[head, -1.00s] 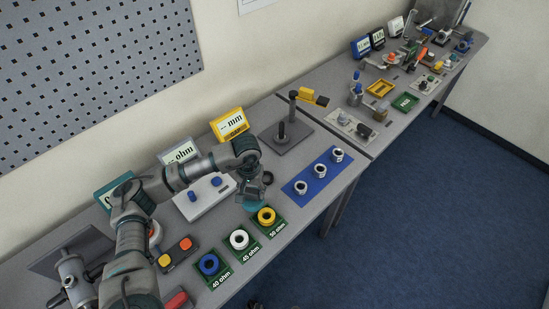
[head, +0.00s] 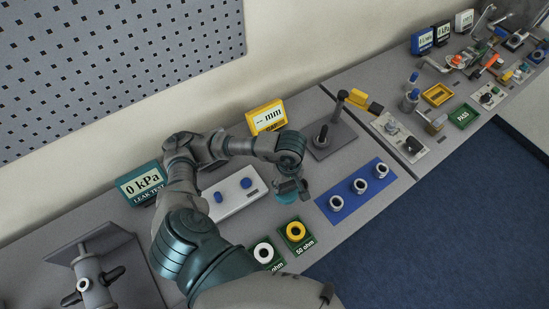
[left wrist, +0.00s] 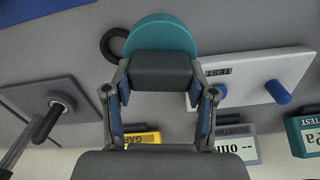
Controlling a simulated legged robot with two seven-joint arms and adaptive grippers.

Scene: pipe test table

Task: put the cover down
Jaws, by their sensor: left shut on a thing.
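The cover, a teal round piece (left wrist: 162,34), is held in my left gripper (left wrist: 160,72) in the left wrist view. In the head view my left gripper (head: 289,186) points down over the grey table (head: 345,254), between the white box and the blue mat. The teal cover (head: 287,198) shows only in part below it. I cannot tell whether the cover touches the table. My right gripper is not in view.
A black ring (left wrist: 113,45) lies close beside the cover. A white box (head: 234,199) with blue knobs is left of the gripper. A yellow ring (head: 296,231) and white ring (head: 264,252) sit in front. A blue mat (head: 340,211) with metal fittings is right.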

